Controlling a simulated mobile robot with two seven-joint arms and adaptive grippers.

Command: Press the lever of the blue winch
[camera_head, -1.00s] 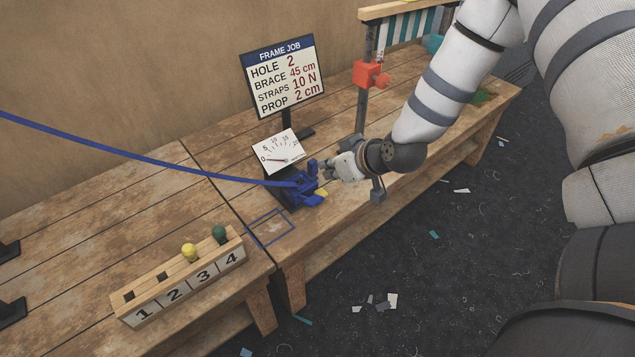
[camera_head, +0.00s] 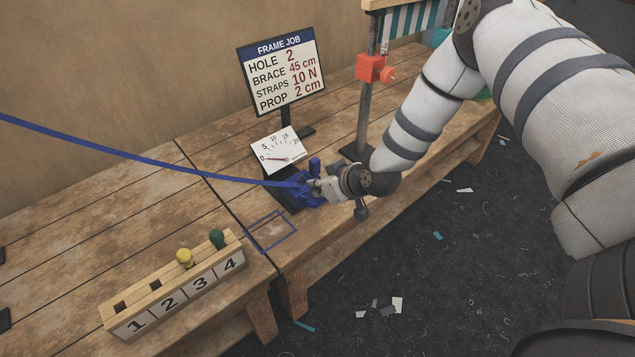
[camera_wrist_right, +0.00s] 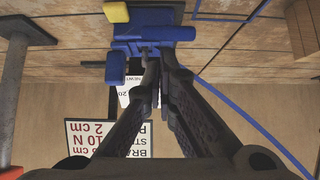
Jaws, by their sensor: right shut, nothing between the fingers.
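The blue winch (camera_head: 297,192) stands on the bench below a white gauge (camera_head: 279,150), with a blue strap (camera_head: 150,160) running from it to the left. The gauge needle lies near 0. In the wrist view the winch (camera_wrist_right: 150,38) fills the top middle, and a yellow end piece (camera_wrist_right: 116,12), probably the lever's tip, shows at its upper left. My right gripper (camera_head: 318,188) is shut and empty, close against the winch's right side and hiding the yellow piece in the head view. Its fingertips (camera_wrist_right: 152,58) overlap the winch body in the wrist view; contact cannot be told.
A FRAME JOB sign (camera_head: 283,75) stands behind the gauge. A numbered block (camera_head: 175,290) holds yellow and green pegs at the front left. A blue outlined square (camera_head: 270,231) on the bench is empty.

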